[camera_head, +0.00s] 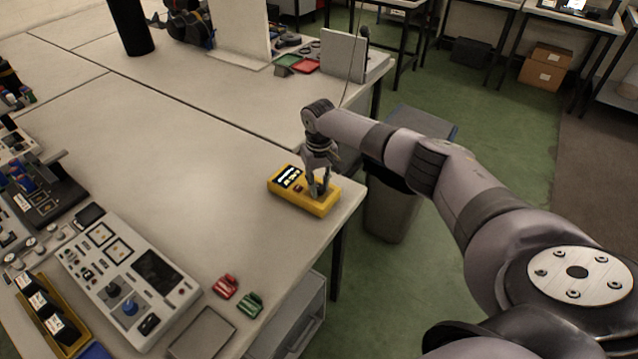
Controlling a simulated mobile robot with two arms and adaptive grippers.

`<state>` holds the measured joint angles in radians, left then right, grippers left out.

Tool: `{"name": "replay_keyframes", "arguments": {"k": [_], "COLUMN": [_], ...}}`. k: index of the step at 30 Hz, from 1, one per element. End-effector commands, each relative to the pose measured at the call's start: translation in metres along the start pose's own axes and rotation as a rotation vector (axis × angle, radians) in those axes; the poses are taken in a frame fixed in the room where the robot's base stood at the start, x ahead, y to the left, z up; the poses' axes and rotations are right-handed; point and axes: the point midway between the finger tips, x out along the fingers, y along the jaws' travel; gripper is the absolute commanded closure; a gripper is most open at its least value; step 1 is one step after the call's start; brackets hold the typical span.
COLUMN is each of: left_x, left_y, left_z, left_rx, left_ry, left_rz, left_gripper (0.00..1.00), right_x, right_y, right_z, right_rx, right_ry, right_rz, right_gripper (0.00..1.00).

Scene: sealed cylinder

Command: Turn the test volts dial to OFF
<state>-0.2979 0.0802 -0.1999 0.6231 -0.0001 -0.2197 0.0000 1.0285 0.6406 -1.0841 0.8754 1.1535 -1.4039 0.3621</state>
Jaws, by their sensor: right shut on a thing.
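A yellow tester (289,201) lies near the right edge of the table, with a dark display and a small red button on its top face. My right gripper (319,194) points down onto the right part of the tester's top. It is shut on the dial there. The dial itself is hidden between the fingers, so its setting cannot be read. My left gripper is not in view.
The white table (215,160) is clear around the tester. A grey control panel (128,275) and red (226,286) and green (250,304) clips lie nearer the front. A grey bin (390,215) stands on the floor beyond the table edge.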

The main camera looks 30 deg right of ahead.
Motion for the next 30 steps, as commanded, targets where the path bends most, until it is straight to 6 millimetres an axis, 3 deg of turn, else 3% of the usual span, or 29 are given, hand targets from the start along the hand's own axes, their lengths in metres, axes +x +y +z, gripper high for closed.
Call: {"name": "replay_keyframes", "arguments": {"k": [14,30], "left_x": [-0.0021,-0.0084], "left_y": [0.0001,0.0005], "left_z": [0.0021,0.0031], "left_rx": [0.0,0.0], "left_ry": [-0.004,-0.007], "left_rz": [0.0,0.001], "left_gripper": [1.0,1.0], "right_x": [-0.0012,-0.0013], "right_y": [-0.0003,-0.0008], "right_z": [-0.0002,-0.0005], "right_rx": [-0.082,-0.544], "right_ry": [0.0,0.002], "right_rz": [-0.001,-0.002], "right_gripper": [1.0,1.0]}}
